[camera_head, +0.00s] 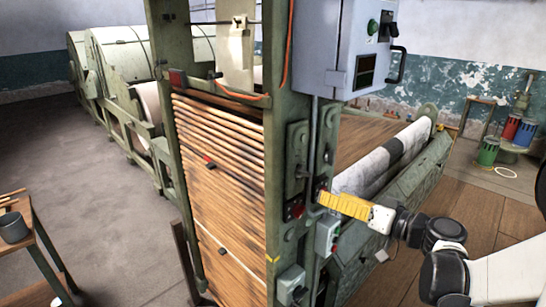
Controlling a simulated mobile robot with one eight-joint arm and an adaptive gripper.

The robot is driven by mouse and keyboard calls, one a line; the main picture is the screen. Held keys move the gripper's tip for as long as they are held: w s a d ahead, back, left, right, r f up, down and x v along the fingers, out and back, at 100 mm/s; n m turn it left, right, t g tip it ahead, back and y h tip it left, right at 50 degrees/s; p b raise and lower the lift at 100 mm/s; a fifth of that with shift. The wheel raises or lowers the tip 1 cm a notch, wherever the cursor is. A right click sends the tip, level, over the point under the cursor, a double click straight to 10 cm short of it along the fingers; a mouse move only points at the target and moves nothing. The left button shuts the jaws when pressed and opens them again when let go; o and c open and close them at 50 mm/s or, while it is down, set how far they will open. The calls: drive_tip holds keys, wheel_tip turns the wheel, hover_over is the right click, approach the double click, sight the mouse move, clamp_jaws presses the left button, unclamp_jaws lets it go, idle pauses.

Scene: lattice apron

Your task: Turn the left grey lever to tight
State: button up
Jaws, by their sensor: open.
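Two dark grey-green plates with grey lever-like parts sit on the green machine post. The left grey lever (300,165) stands roughly upright on its plate; its setting and any tight mark are too small to read. A second narrow grey part (326,157) is just to its right, beside a vertical conduit. My gripper (323,198), with yellow ribbed fingers, reaches in from the right. Its tips are close to the post, below and right of the left lever. It is open; I see nothing held. Whether the tips touch the post is unclear.
A grey control box (332,50) with a black handle overhangs the post above. A small box with buttons (327,236) is below my gripper. Wooden slats (225,170) fill the machine front to the left. A roll (385,160) lies behind my gripper.

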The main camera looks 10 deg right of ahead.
sight(306, 176)
drive_tip(key=shift+t+y, duration=0.3)
drive_tip(key=shift+t, duration=0.2)
drive_tip(key=x, duration=0.3)
drive_tip(key=r+x, duration=0.1)
drive_tip(key=x, duration=0.6)
drive_tip(key=shift+w+d+r, duration=0.25)
drive_tip(key=shift+w+r, duration=0.1)
drive_tip(key=shift+w, duration=0.2)
drive_tip(key=c, duration=1.2)
